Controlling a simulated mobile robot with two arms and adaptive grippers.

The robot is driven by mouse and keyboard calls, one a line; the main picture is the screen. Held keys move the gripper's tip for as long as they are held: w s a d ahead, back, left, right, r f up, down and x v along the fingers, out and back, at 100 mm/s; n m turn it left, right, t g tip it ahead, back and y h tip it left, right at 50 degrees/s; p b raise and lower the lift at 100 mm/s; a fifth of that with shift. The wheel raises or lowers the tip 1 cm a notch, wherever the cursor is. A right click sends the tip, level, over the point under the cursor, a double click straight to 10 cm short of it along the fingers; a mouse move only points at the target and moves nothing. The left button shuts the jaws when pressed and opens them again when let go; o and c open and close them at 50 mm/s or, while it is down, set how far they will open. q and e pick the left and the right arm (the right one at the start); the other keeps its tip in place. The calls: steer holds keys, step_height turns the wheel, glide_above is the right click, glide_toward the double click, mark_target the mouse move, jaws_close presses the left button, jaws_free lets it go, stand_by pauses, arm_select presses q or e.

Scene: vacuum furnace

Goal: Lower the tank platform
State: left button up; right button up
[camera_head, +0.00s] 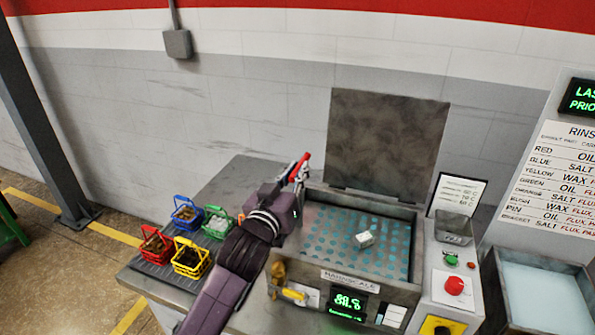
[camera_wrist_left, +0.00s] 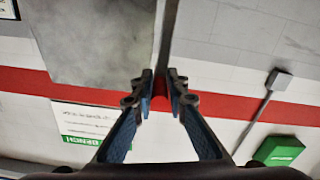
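The tank (camera_head: 412,288) has its grey lid (camera_head: 385,140) standing open at the back. Inside it the tank platform (camera_head: 335,232), a teal perforated plate, shows near the rim with a small white block (camera_head: 365,239) on it. My left gripper (camera_head: 299,168) is at the tank's back left corner, above the rim. In the left wrist view its fingers (camera_wrist_left: 161,98) are close together around a red handle (camera_wrist_left: 163,104), with a dark rod (camera_wrist_left: 167,45) running from it. The fingers partly hide the handle. My right gripper is not in view.
Colored baskets (camera_head: 190,235) stand on the counter left of my arm. A yellow lever (camera_head: 293,294) is on the tank's front, near a display (camera_head: 347,303). A red button (camera_head: 454,286) is at the right. Another open tank (camera_head: 540,295) stands farther right.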

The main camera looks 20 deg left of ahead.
arm_select(q)
jaws_close()
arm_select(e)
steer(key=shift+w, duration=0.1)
arm_select(q)
steer(key=shift+f, duration=0.2)
step_height(320, 180, down, 4)
steer(key=shift+r+b, duration=0.15)
steer(key=shift+b, duration=0.9)
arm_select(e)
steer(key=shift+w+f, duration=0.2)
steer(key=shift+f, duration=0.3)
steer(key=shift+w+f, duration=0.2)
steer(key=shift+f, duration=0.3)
arm_select(q)
steer(key=o, duration=0.7)
jaws_free()
steer(key=shift+r, duration=0.15)
steer(key=shift+o, duration=0.2)
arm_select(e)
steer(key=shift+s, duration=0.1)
